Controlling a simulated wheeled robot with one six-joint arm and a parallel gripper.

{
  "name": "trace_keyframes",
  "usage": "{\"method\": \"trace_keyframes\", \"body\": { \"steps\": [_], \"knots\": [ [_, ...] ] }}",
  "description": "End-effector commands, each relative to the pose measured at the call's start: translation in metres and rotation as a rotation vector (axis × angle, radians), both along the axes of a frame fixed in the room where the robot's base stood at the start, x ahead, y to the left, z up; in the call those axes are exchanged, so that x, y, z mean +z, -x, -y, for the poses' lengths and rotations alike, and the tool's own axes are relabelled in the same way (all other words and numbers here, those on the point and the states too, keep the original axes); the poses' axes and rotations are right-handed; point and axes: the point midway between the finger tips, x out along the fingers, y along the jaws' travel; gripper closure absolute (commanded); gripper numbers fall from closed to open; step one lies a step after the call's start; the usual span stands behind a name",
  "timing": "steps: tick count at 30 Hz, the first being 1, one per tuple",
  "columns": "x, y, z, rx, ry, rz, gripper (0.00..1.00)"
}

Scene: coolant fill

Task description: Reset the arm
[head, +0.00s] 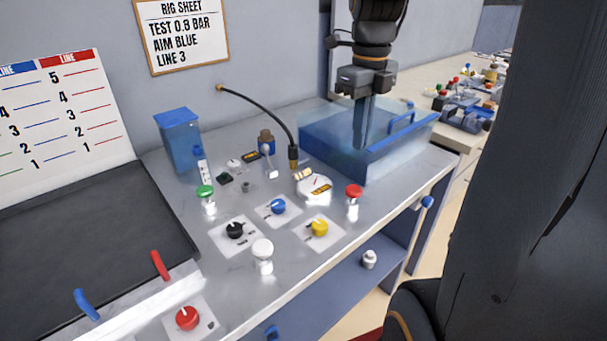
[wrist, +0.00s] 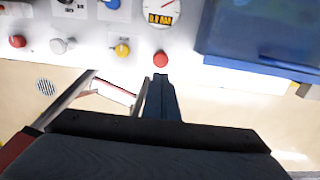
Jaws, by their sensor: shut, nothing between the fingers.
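My gripper (head: 361,146) points straight down at the upper right of the head view, its fingers shut together and empty. In that view it overlaps the clear blue tank (head: 320,137) with a blue handle. In the wrist view the shut fingers (wrist: 160,80) end just below a red button (wrist: 160,60), and the tank (wrist: 262,28) lies to their right. The fingers are apart from the panel; their exact height above it is hard to tell.
The bench top holds a red button (head: 353,192), a yellow knob (head: 319,227), a blue knob (head: 278,206), a round gauge (head: 316,186) and a black hose (head: 265,105). A blue container (head: 181,140) stands at the back left. Floor shows beyond the bench's front edge.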

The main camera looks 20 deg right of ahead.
Motion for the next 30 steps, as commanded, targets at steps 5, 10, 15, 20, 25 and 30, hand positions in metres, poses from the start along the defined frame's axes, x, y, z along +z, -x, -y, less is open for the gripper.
{"method": "trace_keyframes", "body": {
  "steps": [5,10,15,20,25,30],
  "knots": [
    [0.000,0.000,0.000,0.000,0.000,0.000,1.00],
    [-0.007,0.002,-0.006,0.103,0.000,0.000,1.00],
    [-0.029,0.007,-0.026,0.461,0.006,0.007,1.00],
    [-0.054,0.015,-0.047,0.886,0.017,0.016,1.00],
    [-0.078,0.026,-0.069,1.338,0.033,0.025,1.00],
    [-0.101,0.040,-0.090,1.789,0.054,0.029,1.00]
  ]
}}
